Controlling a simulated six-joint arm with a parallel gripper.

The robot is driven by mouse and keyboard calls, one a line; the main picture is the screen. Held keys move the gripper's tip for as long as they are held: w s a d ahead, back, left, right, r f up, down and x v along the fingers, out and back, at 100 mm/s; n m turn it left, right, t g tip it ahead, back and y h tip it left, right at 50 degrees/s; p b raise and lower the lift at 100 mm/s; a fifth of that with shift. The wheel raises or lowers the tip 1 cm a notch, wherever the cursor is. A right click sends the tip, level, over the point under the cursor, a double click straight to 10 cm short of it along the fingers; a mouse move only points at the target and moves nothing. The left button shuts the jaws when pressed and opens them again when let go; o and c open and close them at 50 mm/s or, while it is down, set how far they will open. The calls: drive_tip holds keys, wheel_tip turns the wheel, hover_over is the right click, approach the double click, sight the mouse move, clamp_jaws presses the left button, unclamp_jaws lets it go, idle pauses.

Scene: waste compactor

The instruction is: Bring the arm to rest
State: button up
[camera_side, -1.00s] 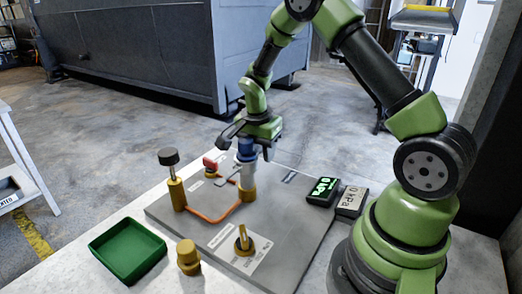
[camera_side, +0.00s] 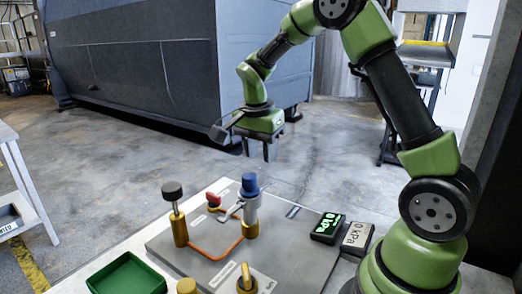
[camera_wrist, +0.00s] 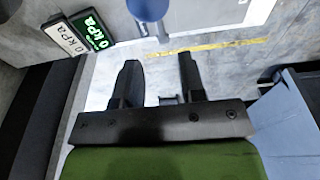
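My gripper (camera_side: 257,148) hangs in the air above and slightly behind the blue-capped cylinder (camera_side: 250,205) in the side view, clear of it. Its two dark fingers are apart with nothing between them. In the wrist view the gripper (camera_wrist: 160,75) also shows spread, empty fingers, and the blue cap (camera_wrist: 148,8) lies beyond them at the top edge. The cylinder stands upright on the grey board (camera_side: 290,235).
A gauge-topped brass post (camera_side: 179,225), a red-handled valve (camera_side: 213,200) and an orange tube (camera_side: 215,255) are on the board. Two kPa displays (camera_side: 327,227) stand at its right. A green tray (camera_side: 130,275) is at front left. Open air surrounds the gripper.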

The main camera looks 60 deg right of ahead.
drive_tip(key=s+a+r+n+t+y, duration=0.1)
drive_tip(key=s+a+r+n+t, duration=0.2)
drive_tip(key=s+a+r+n, duration=0.45)
drive_tip(key=s+a+r+n+t+y, duration=0.2)
drive_tip(key=s+a+r+n+t, duration=0.2)
drive_tip(key=s, duration=0.6)
drive_tip(key=shift+a+n+y, duration=0.4)
drive_tip(key=shift+a+n, duration=0.45)
drive_tip(key=shift+n, duration=0.4)
